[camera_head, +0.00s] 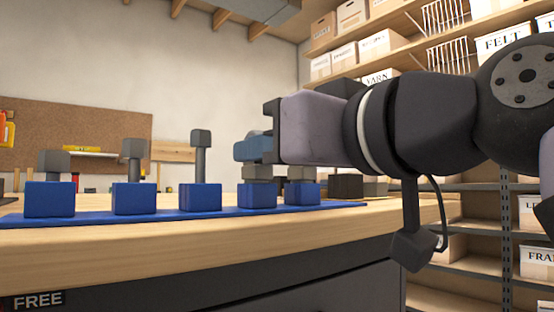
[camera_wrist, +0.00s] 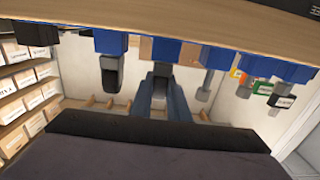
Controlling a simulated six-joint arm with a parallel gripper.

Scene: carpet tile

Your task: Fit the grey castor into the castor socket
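A row of blue blocks stands on a blue mat (camera_head: 100,218); several carry grey pieces. From the left in the head view these are a short piece (camera_head: 54,163), a stemmed piece (camera_head: 134,150) and a taller stemmed piece (camera_head: 200,145). Low grey pieces top the fourth block (camera_head: 257,195) and fifth block (camera_head: 302,194). My gripper (camera_head: 248,148) is above the fourth block. In the wrist view my blue-grey fingers (camera_wrist: 163,90) stand on either side of a grey piece (camera_wrist: 161,70); whether they touch it is unclear. I cannot tell which piece is the castor or which holder is its socket.
A dark block (camera_head: 346,186) and a lower grey block (camera_head: 376,189) stand right of the row. The wooden bench top (camera_head: 150,235) is clear in front of the mat. Shelves with boxes (camera_head: 380,43) stand behind at the right.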

